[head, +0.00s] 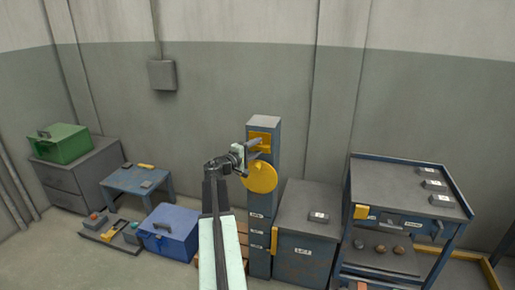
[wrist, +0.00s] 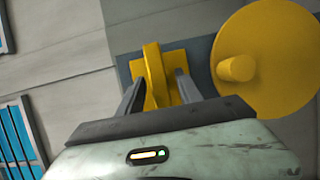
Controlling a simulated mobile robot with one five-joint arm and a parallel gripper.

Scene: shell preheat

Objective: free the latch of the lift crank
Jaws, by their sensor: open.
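The yellow latch (wrist: 153,70) is an upright bar on a yellow plate (wrist: 122,68), fixed to the blue-grey column (head: 261,218). The plate also shows in the head view (head: 262,136), near the column's top. My gripper (wrist: 161,78) is open, one finger on each side of the latch bar. A gap shows between the bar and the right finger; whether the left finger touches it I cannot tell. The crank is a yellow disc (wrist: 280,50) with a round knob (wrist: 237,68), right of the latch. In the head view the disc (head: 262,178) sits just below my gripper (head: 250,150).
A grey-topped cabinet (head: 308,207) stands right of the column, and a blue shelf bench (head: 405,180) farther right. A blue toolbox (head: 170,232), a small blue table (head: 137,182) and a green case (head: 60,143) are to the left. Open floor shows at the lower left.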

